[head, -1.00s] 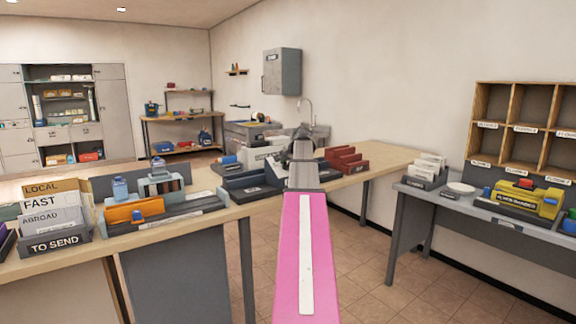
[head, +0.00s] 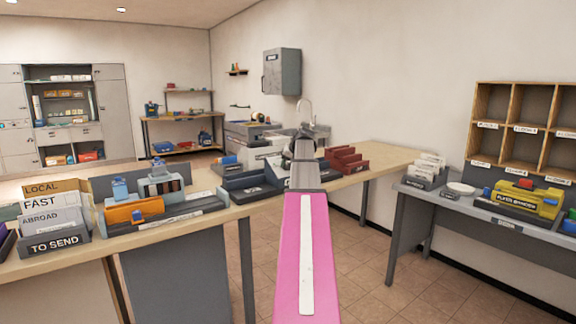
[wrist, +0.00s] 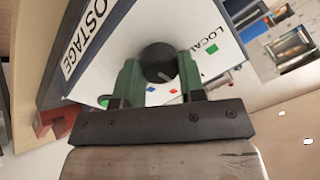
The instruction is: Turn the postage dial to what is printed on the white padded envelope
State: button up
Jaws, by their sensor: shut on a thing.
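The postage dial (wrist: 158,58) is a round black knob with a pale mark at its lower edge, in the wrist view. My gripper (wrist: 158,72) is shut on the knob, one green finger on each side. Other printed words are hidden or unreadable. In the head view, my arm hides most of the contact. Envelopes stand in the TO SEND holder (head: 55,246). The white one marked FAST (head: 37,202) is in the middle; I cannot tell whether it is padded.
The long wooden counter (head: 225,212) also bears an orange device (head: 122,213) and red trays (head: 346,160). A grey table (head: 414,193) at the right carries a yellow device (head: 530,200). Tiled floor (head: 390,270) lies clear between them.

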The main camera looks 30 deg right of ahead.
dwell(0.4)
jog(key=o, duration=0.9)
jog(key=shift+s+r, duration=0.1)
jog(key=v, duration=1)
jog(key=shift+s+r, duration=0.15)
jog(key=shift+r, duration=0.15)
